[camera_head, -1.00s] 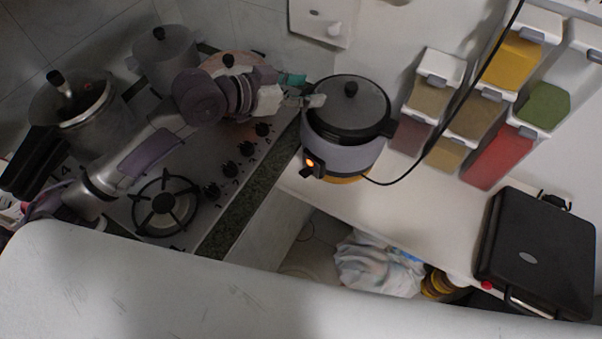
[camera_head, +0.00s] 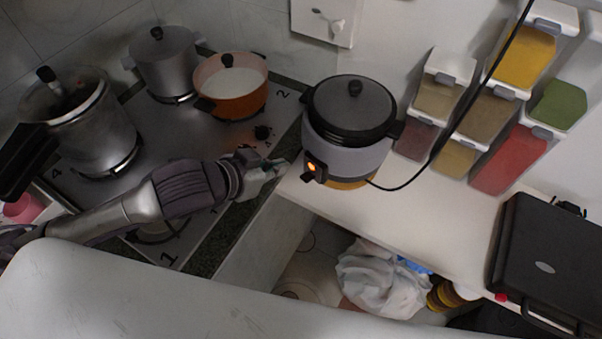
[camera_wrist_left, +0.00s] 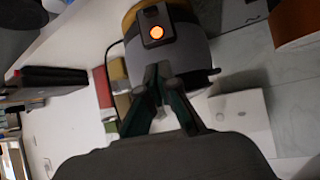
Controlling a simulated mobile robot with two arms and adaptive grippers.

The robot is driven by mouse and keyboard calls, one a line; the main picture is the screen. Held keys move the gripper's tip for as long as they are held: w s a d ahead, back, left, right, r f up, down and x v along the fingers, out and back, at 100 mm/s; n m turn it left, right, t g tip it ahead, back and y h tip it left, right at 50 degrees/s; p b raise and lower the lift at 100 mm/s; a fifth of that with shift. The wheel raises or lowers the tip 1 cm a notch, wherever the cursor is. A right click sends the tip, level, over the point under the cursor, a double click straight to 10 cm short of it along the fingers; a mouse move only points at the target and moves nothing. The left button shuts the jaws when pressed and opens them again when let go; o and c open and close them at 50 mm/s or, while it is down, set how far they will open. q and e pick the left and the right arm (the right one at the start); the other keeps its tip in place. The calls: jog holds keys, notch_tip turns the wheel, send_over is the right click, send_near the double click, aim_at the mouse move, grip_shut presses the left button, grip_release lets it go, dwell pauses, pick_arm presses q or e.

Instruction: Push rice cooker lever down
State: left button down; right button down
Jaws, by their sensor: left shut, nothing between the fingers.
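The rice cooker (camera_head: 345,155) stands upright on the white counter, with a grey body, dark lid and orange base band. Its black front panel carries a glowing orange light (camera_head: 312,167), with a small dark lever (camera_head: 307,178) just below it. My left gripper (camera_head: 284,166) is shut and empty, left of the panel at about the light's height, with a small gap seeming to remain. In the left wrist view, the cooker (camera_wrist_left: 172,55) appears upside down with its light (camera_wrist_left: 157,32) facing me. My left gripper's fingertips (camera_wrist_left: 158,72) are close to its front; contact is unclear. The right gripper is out of view.
The stove (camera_head: 195,135) with an orange pot (camera_head: 232,92) and grey pots lies left. Spice dispensers (camera_head: 480,115) hang on the wall at right. A black appliance (camera_head: 545,262) sits at the right counter end. A cable runs from the cooker.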

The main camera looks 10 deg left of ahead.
aim_at(311, 168)
pick_arm(q)
jog(key=p+x, duration=0.2)
jog(key=x, duration=0.8)
jog(key=shift+w+d+r, duration=0.1)
jog(key=f, duration=0.1)
jog(key=s+f, duration=0.1)
jog(key=shift+a+f+p, duration=0.3)
jog(key=shift+p, duration=0.05)
jog(key=shift+s+a+f, duration=0.2)
jog(key=shift+s+f, duration=0.1)
jog(key=shift+f, duration=0.35)
jog(key=shift+w, duration=0.1)
